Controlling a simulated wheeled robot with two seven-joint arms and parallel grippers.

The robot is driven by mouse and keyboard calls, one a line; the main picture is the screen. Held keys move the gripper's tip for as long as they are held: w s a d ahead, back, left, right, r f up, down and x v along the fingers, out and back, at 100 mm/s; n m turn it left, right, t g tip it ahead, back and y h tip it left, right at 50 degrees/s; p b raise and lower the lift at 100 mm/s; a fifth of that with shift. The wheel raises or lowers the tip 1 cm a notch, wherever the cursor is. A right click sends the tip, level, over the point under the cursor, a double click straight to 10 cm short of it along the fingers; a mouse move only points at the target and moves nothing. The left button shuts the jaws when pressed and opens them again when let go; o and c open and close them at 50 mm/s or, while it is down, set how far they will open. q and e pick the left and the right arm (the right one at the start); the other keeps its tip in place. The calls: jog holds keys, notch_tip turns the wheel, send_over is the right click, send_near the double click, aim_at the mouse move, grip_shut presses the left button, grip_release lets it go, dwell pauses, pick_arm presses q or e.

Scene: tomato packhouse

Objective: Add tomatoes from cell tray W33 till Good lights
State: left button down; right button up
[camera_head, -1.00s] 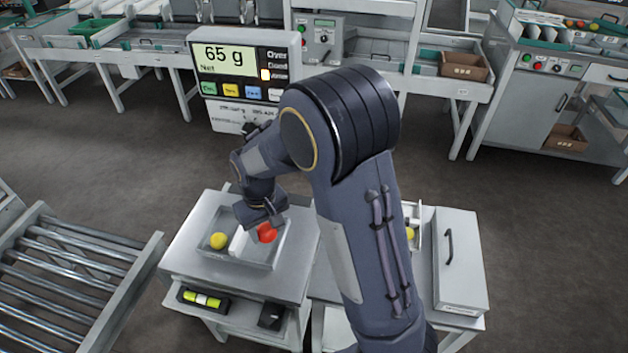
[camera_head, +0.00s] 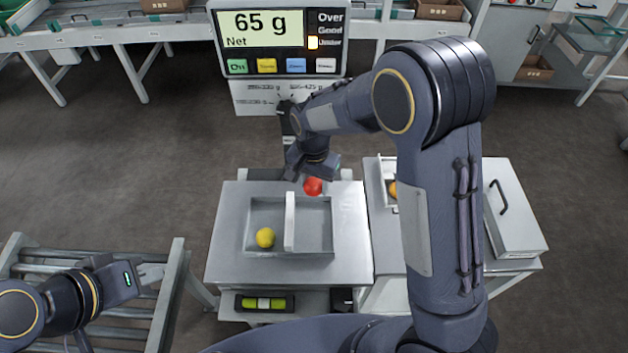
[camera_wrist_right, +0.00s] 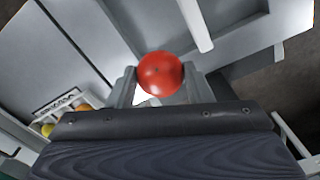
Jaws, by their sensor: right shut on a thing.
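My right gripper (camera_head: 314,180) is shut on a red tomato (camera_head: 313,187), held near the far edge of the weighing tray. In the right wrist view the red tomato (camera_wrist_right: 160,74) sits between both fingers. The weighing tray (camera_head: 252,204) has a white divider (camera_head: 290,222). A yellow tomato (camera_head: 265,238) lies in its left part; its right part looks empty. The display (camera_head: 262,30) reads 65 g Net, with a lamp lit beside Under. A white tray (camera_head: 383,182) with an orange tomato (camera_head: 393,189) is partly hidden behind my right arm. My left gripper (camera_head: 152,275) is over the rollers, its opening unclear.
A roller conveyor (camera_head: 40,262) stands at the left. A grey lidded box with a black handle (camera_head: 520,215) stands right of my right arm. A green level-like item (camera_head: 263,303) lies on the shelf below the weighing tray. Conveyor benches line the back.

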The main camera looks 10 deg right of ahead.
jog(key=shift+f, duration=0.35)
notch_tip(320, 180, down, 9)
jog(key=b, duration=0.6)
jog(key=shift+r+b, duration=0.2)
jog(key=shift+b, duration=0.2)
jog(key=shift+f+b, duration=0.4)
jog(key=shift+f, duration=0.2)
jog(key=o, duration=0.8)
jog(key=c, duration=0.3)
jog(key=shift+r, duration=0.15)
jog(key=shift+r+p, duration=2.85)
jog(key=shift+r, duration=0.6)
